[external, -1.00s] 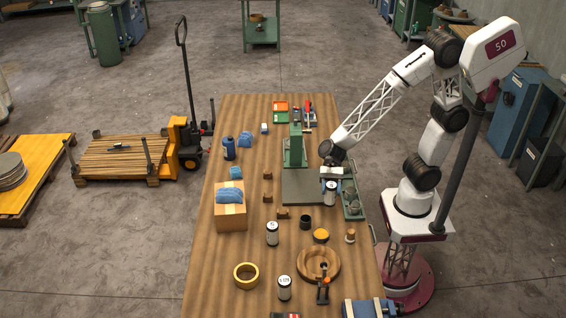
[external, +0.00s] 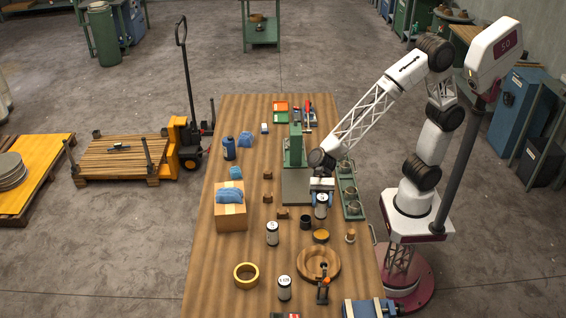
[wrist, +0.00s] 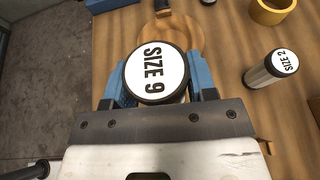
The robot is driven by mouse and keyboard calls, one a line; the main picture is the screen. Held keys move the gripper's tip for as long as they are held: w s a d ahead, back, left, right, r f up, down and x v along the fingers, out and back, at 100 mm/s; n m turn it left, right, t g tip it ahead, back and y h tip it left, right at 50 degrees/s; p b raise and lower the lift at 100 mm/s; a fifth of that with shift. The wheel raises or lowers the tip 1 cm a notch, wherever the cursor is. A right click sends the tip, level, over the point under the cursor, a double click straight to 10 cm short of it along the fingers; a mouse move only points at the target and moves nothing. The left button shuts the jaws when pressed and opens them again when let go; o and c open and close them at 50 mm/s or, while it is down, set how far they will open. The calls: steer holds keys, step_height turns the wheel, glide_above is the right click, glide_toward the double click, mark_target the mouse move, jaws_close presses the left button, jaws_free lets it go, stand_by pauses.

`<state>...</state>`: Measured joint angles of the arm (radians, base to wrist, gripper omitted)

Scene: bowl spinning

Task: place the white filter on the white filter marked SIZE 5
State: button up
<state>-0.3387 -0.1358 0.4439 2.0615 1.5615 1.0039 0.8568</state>
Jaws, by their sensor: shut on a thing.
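My gripper (external: 321,190) is shut on a white filter (external: 321,207) with a dark rim. In the wrist view this held filter (wrist: 157,75) reads SIZE 9, with a blue finger on each side. It is upright, near the table's right side; I cannot tell its height above the wood. A second white filter (external: 272,234) stands upright to its left; in the wrist view this filter (wrist: 272,68) reads SIZE 2. A third white filter (external: 284,288) stands near the front beside the wooden bowl; its marking is too small to read. No legible SIZE 5 marking shows.
The wooden bowl (external: 319,263), a yellow ring (external: 246,275), a black cup (external: 305,222) and an orange disc (external: 321,236) are nearby. A green rack (external: 351,204) borders the right edge. A cardboard box (external: 231,218) stands left.

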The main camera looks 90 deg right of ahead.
steer(key=w+a+r, duration=0.1)
steer(key=a, duration=0.8)
steer(key=w+a+r+g, duration=0.1)
steer(key=w+a+r, duration=0.1)
steer(key=a, duration=0.7)
steer(key=shift+w+r+n, duration=0.15)
steer(key=shift+r+n, duration=0.15)
steer(key=shift+n, duration=0.1)
glide_above(284, 280)
steer(key=shift+a+f, duration=0.1)
steer(key=shift+f, duration=0.65)
steer(key=shift+f, duration=1.75)
steer(key=shift+f, duration=0.2)
steer(key=o, duration=1)
steer(key=shift+c, duration=0.2)
